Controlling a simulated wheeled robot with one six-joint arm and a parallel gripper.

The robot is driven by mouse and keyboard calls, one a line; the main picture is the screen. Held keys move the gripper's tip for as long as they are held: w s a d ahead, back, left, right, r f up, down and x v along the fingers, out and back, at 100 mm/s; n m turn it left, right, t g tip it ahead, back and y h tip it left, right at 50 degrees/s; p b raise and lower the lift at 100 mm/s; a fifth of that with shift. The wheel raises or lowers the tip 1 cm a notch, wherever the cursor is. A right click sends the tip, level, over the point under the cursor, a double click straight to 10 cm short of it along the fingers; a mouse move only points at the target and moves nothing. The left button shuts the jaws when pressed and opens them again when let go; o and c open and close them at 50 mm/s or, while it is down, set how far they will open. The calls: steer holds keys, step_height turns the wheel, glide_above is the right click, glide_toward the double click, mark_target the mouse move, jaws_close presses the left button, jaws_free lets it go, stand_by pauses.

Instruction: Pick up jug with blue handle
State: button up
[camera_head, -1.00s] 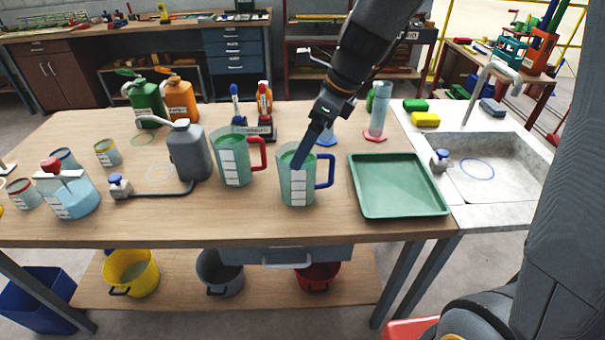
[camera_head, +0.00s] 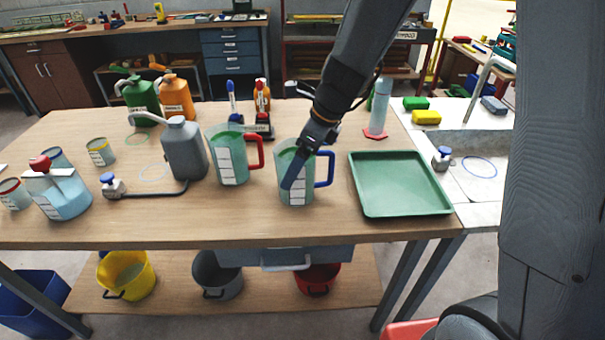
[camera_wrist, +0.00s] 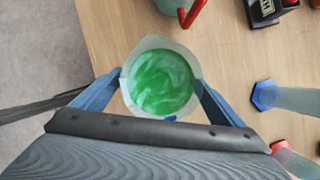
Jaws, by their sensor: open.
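The jug with the blue handle (camera_head: 296,180) stands upright on the wooden table, holding green liquid. Its blue handle (camera_head: 326,169) points right in the head view. In the wrist view I look down into the jug (camera_wrist: 161,83), with only a bit of blue at its lower rim. My gripper (camera_head: 293,178) is at the jug, one finger in front of its body in the head view. In the wrist view my gripper (camera_wrist: 153,92) is open, with one blue finger on each side of the jug. Whether the fingers touch the jug I cannot tell.
A similar jug with a red handle (camera_head: 229,161) stands close on the left. A grey can (camera_head: 184,150) is beyond it. A green tray (camera_head: 399,211) lies to the right. A cylinder on a red base (camera_head: 379,108) stands behind. The table front before the jug is clear.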

steer(key=shift+x, duration=0.9)
steer(key=c, duration=1.2)
